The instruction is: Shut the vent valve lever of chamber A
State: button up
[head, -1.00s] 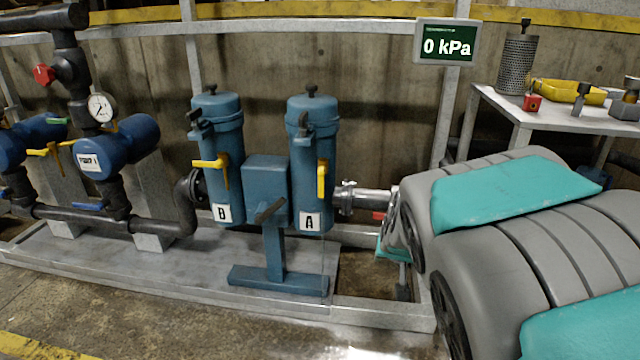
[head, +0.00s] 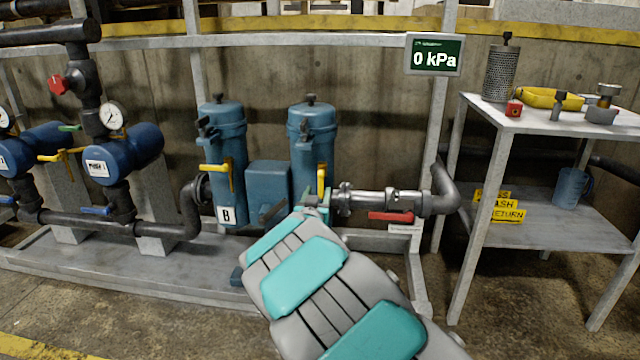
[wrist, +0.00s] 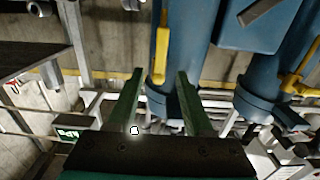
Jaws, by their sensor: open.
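Chamber A (head: 312,135) is a blue upright cylinder in the head view, its label hidden behind my arm. Its yellow vent valve lever (head: 321,180) stands upright on its front, the lower part close to my gripper (head: 316,203). In the wrist view, which looks upside down, the lever (wrist: 162,50) runs lengthwise along the blue cylinder. My gripper (wrist: 160,74) is open there. The lever's end shows between its two green fingertips, with gaps on both sides. I cannot tell how far beyond the tips it lies.
Chamber B (head: 228,140) stands left, its yellow lever (head: 214,167) mostly level. A blue box (head: 268,185) sits between the chambers. Right of A runs a pipe with a red handle (head: 390,216). A display (head: 435,55) reads 0 kPa. A table (head: 560,125) stands right.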

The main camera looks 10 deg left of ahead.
aim_at(321, 183)
jog(key=shift+w+d+p, duration=0.1)
jog(key=shift+w+p, duration=0.3)
jog(key=shift+w, duration=2.95)
jog(key=shift+c, duration=0.2)
grip_shut()
